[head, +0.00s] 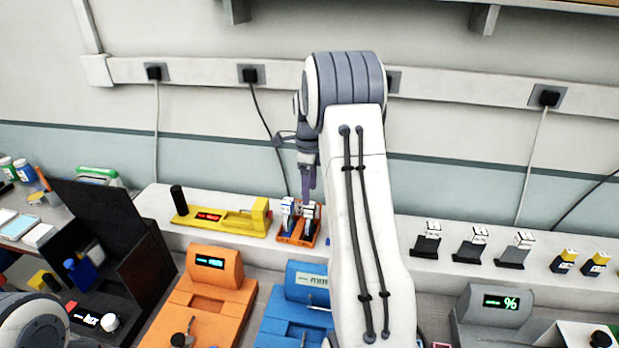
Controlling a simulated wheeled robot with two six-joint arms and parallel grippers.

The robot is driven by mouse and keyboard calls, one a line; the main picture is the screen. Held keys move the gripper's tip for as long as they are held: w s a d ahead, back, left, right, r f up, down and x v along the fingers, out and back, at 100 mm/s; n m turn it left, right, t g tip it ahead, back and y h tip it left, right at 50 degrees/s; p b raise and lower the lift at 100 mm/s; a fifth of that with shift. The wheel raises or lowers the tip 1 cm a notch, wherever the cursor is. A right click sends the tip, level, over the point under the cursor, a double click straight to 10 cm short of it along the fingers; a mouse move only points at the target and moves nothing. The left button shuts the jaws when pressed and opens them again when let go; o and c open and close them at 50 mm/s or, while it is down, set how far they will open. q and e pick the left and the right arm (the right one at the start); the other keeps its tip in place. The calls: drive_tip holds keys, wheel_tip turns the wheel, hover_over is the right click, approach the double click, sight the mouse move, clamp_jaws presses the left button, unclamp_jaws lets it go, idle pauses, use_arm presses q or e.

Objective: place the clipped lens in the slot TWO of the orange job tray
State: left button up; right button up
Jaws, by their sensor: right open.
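The small orange job tray (297,241) stands on the white ledge at the back, left of my right forearm. Two small upright modules sit in it: a white and blue one (287,213) on the left and a white and dark one (308,216) on the right. Which of them is the clipped lens, and the slot marks, are too small to tell. My right gripper (309,196) points down, open, directly over the right-hand module; whether it touches it I cannot tell. My forearm hides the area right of the tray. My left gripper is out of view; only a left arm link shows.
A yellow device (235,219) stands left of the tray. Orange (205,300) and blue (292,310) stations are in front. A grey percent-display station (495,303) stands front right.

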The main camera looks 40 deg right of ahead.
wheel_tip(320, 180, up, 6)
drive_tip(key=s+a+r+n, duration=0.1)
drive_tip(key=s+a+n, duration=0.2)
drive_tip(key=a+n, duration=0.85)
drive_tip(key=s+a+n, duration=0.4)
drive_tip(key=a+n, duration=0.2)
drive_tip(key=a, duration=1.1)
drive_tip(key=s+a+f+n, duration=0.1)
drive_tip(key=s+a+n, duration=0.2)
drive_tip(key=s+n, duration=0.3)
drive_tip(key=s+a+f+n, duration=0.2)
drive_tip(key=s+a+n, duration=0.1)
drive_tip(key=s+n, duration=0.3)
drive_tip(key=s+a+f+n+y, duration=0.1)
drive_tip(key=s+a+n, duration=0.2)
drive_tip(key=s+n, duration=0.3)
drive_tip(key=s, duration=0.2)
drive_tip(key=shift+s+a+f+b, duration=0.2)
drive_tip(key=shift+s+a+b, duration=0.05)
drive_tip(key=shift+s+b, duration=0.15)
drive_tip(key=shift+f, duration=0.1)
wheel_tip(320, 180, down, 4)
drive_tip(key=b, duration=0.4)
